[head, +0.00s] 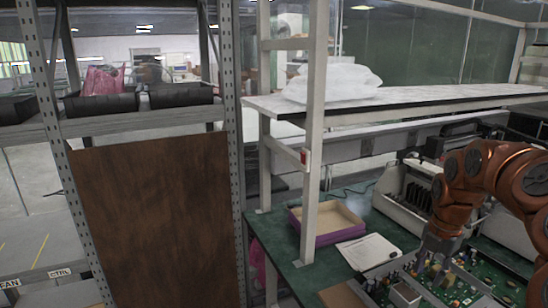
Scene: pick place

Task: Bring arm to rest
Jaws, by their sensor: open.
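My copper-coloured arm (508,168) comes in from the right edge and bends down over the green workbench. My gripper (428,262) is at its end, small and grey, pointing down just above green circuit boards (456,292). The gripper is open, and I see nothing held in it. Its fingertips are small and partly lost against the parts on the boards, so I cannot tell whether they touch anything.
A purple-sided box (314,238) and white paper (368,252) lie left of the gripper on the green bench (270,228). A grey rack (408,212) stands behind. A white shelf (420,94) and its post (316,130) rise above. A brown panel (155,220) stands left.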

